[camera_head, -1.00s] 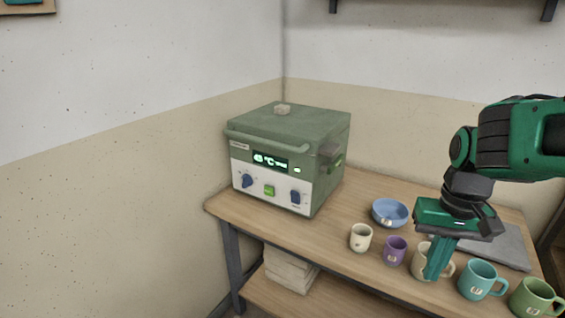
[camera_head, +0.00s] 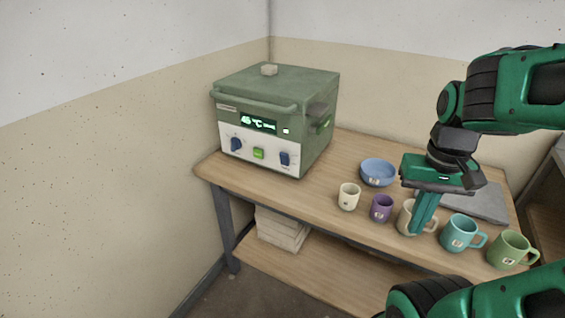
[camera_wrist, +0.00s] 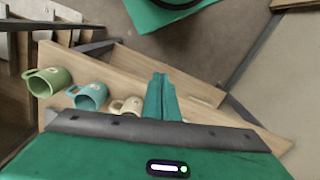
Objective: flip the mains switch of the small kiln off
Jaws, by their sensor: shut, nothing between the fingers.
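The small kiln (camera_head: 309,137) is a green box with a lid, standing at the left end of the wooden table. Its pale front panel carries a lit display (camera_head: 258,123), a blue knob (camera_head: 236,144) at left, a green lit switch (camera_head: 258,153) in the middle and a blue control (camera_head: 284,158) at right. I cannot read which is the mains switch. My gripper (camera_head: 423,231) is shut and empty, pointing down in front of the beige mug (camera_head: 405,215), well right of the kiln. In the wrist view its fingers (camera_wrist: 161,76) show together; the kiln is not seen there.
A blue bowl (camera_head: 378,171), a cream cup (camera_head: 348,196), a purple cup (camera_head: 381,208), a teal mug (camera_head: 458,232) and a green mug (camera_head: 508,249) stand on the table (camera_head: 325,187). A grey slab (camera_head: 482,203) lies behind. Bare tabletop lies before the kiln.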

